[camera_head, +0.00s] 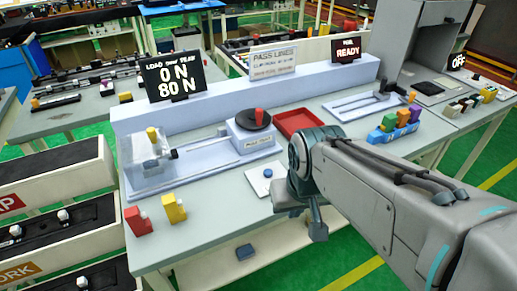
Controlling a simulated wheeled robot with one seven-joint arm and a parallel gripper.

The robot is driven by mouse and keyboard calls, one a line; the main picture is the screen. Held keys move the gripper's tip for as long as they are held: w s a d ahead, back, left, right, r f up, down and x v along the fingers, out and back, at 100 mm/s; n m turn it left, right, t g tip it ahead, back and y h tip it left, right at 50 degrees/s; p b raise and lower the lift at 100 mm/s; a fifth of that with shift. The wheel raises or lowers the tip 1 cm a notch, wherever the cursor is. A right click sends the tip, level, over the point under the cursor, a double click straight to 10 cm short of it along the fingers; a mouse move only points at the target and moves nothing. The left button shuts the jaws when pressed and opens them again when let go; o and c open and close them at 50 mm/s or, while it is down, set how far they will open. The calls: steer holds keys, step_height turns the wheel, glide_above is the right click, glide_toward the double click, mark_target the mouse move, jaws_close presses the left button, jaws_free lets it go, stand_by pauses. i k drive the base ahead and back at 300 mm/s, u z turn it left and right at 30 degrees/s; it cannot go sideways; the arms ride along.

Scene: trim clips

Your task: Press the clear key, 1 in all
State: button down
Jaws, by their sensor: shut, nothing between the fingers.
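A white plate (260,183) with a round blue button (267,173) lies on the bench, left of my arm's end. No label on it can be read, so I cannot tell for certain that it is the clear key. My gripper (318,234) hangs at the end of my grey arm, right of and nearer than the plate, over the bench's front edge. Its fingers look small and closed, with nothing seen between them. It is apart from the button. My wrist hides part of the bench beside the plate.
A test fixture with a clear guard (147,162) and a red-topped grey block (250,131) stand behind the plate. A red tray (299,122) is behind my wrist. Displays (174,82) read "0 N 80 N" and "READY" (346,50). Red (137,221) and yellow (174,208) blocks stand front left.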

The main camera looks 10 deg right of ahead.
mark_target(267, 172)
steer(key=k, duration=1.3)
steer(key=u, duration=0.75)
steer(key=i, duration=1.6)
steer(key=z, duration=0.4)
